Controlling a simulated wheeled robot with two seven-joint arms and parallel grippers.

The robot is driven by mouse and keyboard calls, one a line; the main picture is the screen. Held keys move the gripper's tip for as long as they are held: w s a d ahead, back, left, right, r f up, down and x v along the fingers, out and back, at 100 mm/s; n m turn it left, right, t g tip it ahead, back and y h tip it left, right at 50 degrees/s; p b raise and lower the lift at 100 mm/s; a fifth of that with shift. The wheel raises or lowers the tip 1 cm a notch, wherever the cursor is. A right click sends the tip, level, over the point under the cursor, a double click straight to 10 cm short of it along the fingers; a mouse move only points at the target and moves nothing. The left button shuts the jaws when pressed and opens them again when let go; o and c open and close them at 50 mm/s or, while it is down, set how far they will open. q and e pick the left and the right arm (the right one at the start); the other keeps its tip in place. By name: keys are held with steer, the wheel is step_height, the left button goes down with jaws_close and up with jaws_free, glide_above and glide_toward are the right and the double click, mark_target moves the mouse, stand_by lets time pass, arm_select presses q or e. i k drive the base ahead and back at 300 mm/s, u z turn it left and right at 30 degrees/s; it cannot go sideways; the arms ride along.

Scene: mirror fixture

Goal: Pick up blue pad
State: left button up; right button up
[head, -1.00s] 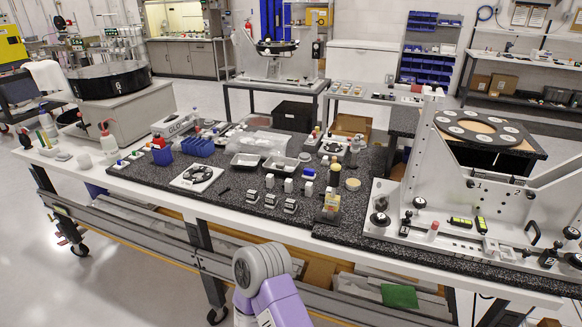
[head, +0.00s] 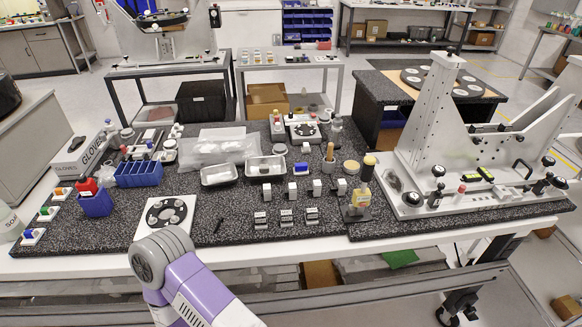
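A small blue block-like pad (head: 300,168) lies on the black speckled worktop, right of the metal trays and behind the row of small white-topped blocks. Another small blue piece (head: 29,235) sits on a white base at the left front edge, in line with a green piece (head: 47,213) and an orange one (head: 60,192). I cannot tell for sure which of the two blue things is the pad. A purple and grey link of my arm rises at the bottom, in front of the bench. Neither of my grippers is in the picture.
The large white mirror fixture (head: 430,140) stands at the right of the bench. Two metal trays (head: 219,174), a blue bin (head: 138,173), a blue cup (head: 95,203), a white plate with a black disc (head: 165,216) and an amber bottle (head: 360,197) crowd the worktop.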

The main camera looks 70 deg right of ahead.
mark_target(300, 169)
steer(key=z, duration=1.7)
